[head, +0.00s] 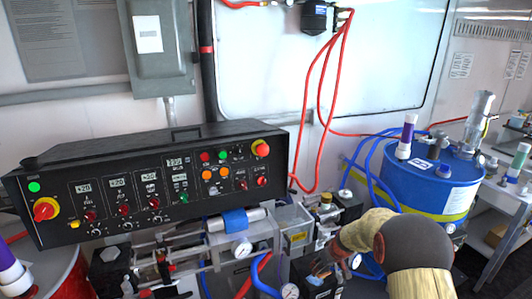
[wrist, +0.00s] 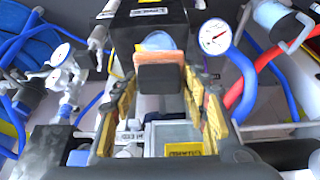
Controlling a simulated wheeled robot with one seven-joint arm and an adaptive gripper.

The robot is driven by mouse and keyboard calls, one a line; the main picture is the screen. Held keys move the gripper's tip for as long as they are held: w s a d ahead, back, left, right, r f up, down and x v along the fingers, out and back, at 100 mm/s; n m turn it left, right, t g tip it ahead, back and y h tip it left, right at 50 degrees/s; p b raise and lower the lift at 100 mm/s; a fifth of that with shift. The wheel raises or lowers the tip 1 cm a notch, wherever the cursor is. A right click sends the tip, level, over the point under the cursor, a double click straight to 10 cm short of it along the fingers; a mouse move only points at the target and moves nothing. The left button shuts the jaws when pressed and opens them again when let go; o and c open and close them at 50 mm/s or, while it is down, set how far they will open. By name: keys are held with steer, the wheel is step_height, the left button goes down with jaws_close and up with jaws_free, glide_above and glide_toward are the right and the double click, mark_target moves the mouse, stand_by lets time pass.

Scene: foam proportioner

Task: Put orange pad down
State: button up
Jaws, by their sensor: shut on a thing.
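The orange pad (wrist: 160,57) shows in the wrist view as a thin orange edge behind a dark block, between the far ends of my gripper's fingers. My gripper (wrist: 160,80) is shut on the pad and holds it in front of a black box (wrist: 150,30). A pale blue rounded shape lies just behind the pad. In the head view my gripper (head: 325,268) is low, right of centre, at the machinery below the control panel. The pad cannot be made out clearly there, and my arm hides part of that area.
The black control panel (head: 150,185) stands at the left. A blue drum (head: 425,180) stands at the right. Blue hoses and valves crowd the left side.

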steer(key=s+a+m, duration=0.1)
steer(key=s+a, duration=0.2)
steer(key=s, duration=0.6)
steer(key=s+a+m+h, duration=0.1)
steer(key=s+a+m, duration=0.1)
steer(key=s, duration=0.6)
steer(key=shift+s+a+f+m, duration=0.3)
steer(key=shift+s+a, duration=0.1)
steer(key=shift+a, duration=0.1)
